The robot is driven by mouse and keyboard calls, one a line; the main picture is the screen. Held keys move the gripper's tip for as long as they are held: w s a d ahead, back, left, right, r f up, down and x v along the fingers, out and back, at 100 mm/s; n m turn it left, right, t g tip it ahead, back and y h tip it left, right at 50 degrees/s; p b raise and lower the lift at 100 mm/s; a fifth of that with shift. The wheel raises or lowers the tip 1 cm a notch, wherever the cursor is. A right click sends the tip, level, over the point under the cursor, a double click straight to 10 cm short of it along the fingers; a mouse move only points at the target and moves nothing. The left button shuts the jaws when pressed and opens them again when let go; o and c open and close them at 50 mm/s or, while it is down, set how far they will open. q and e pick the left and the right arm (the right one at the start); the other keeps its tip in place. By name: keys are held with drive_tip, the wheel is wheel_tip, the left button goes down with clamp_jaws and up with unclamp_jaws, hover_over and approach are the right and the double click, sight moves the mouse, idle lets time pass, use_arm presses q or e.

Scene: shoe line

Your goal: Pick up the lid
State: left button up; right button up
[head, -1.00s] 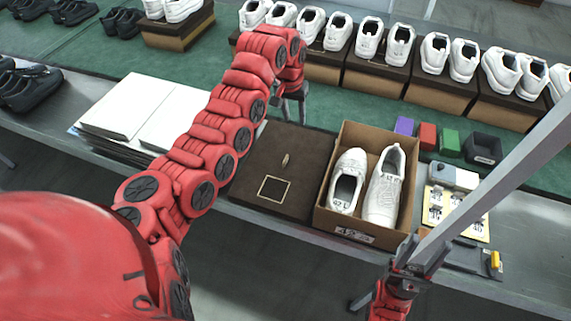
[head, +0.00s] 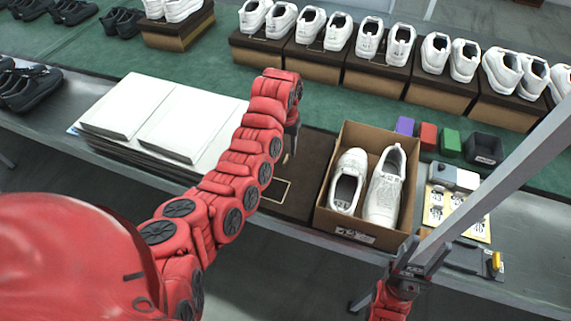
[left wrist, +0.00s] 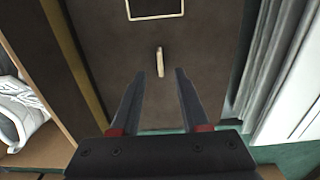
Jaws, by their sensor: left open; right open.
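The lid (head: 310,174) is a flat dark brown panel with a pale square outline and a small pale mark. It lies on the table just left of the open shoe box (head: 366,236), which holds a pair of white shoes (head: 384,186). The lid also fills the middle of the left wrist view (left wrist: 205,50). My left gripper (left wrist: 153,85) is open above the lid, with the pale mark just beyond and between its fingertips. In the head view my arm hides part of the lid. My right gripper (head: 385,300) is open and empty at the front edge, below the box.
White paper stacks (head: 183,123) lie left of the lid. Small purple, red and green blocks (head: 427,136) and a dark holder (head: 484,149) stand right of the box. Several white shoes on boxes (head: 375,75) line the back. A grey bar crosses at right.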

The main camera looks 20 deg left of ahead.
sight(286, 159)
use_arm(q)
drive_tip(key=shift+f+p, duration=0.45)
drive_tip(key=shift+f, duration=0.05)
drive_tip(key=shift+w+f+p, duration=0.1)
drive_tip(key=shift+f+p, duration=0.5)
drive_tip(key=shift+f, duration=1.5)
drive_tip(key=shift+c, duration=0.2)
clamp_jaws()
